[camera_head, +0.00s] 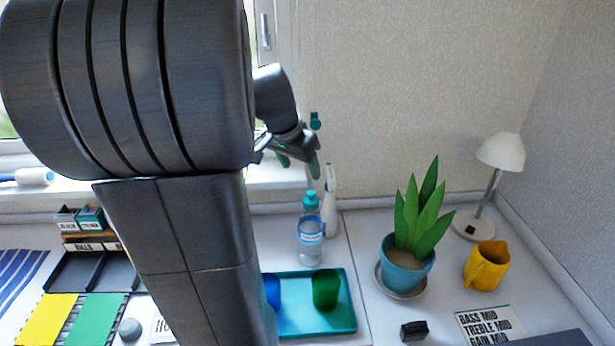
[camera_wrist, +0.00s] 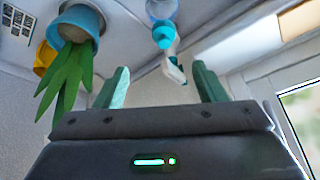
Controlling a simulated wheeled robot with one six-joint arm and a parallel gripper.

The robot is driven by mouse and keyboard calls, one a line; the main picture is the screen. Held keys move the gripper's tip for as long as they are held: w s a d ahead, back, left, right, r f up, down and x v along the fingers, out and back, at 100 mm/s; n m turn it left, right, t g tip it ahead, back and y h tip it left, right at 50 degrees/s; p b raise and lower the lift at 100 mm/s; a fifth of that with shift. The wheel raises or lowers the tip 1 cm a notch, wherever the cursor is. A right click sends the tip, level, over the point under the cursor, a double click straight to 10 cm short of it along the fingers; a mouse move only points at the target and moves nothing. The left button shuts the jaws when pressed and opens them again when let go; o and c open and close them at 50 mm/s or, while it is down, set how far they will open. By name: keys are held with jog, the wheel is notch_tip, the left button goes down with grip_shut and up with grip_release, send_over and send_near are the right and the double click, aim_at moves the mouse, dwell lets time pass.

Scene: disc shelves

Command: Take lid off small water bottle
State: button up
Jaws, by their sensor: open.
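The small water bottle (camera_head: 311,249) stands upright on the white desk, clear with blue bands. Its teal lid (camera_head: 310,199) is on top. In the wrist view the picture is upside down, with the bottle (camera_wrist: 161,9) at the top edge and its lid (camera_wrist: 164,36) below. My gripper (camera_head: 299,163) is above the bottle in the head view, apart from the lid. Its green fingers (camera_wrist: 160,83) are spread in the wrist view, with nothing held between them.
A white spray bottle (camera_head: 330,205) stands just behind the water bottle. A teal tray (camera_head: 342,322) with a green cup (camera_head: 326,289) and a blue cup (camera_head: 272,291) lies in front. A potted plant (camera_head: 407,262), yellow jug (camera_head: 487,266) and lamp (camera_head: 500,152) stand right.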

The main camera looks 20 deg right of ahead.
aim_at(308, 194)
jog(key=x, duration=0.8)
jog(key=shift+w+f, duration=0.2)
jog(key=shift+f, duration=0.05)
jog(key=shift+a+p+x, duration=0.2)
jog(key=shift+p+x, duration=0.25)
jog(key=shift+x, duration=2.1)
jog(key=shift+w, duration=0.15)
jog(key=shift+c, duration=0.2)
jog(key=c, duration=1)
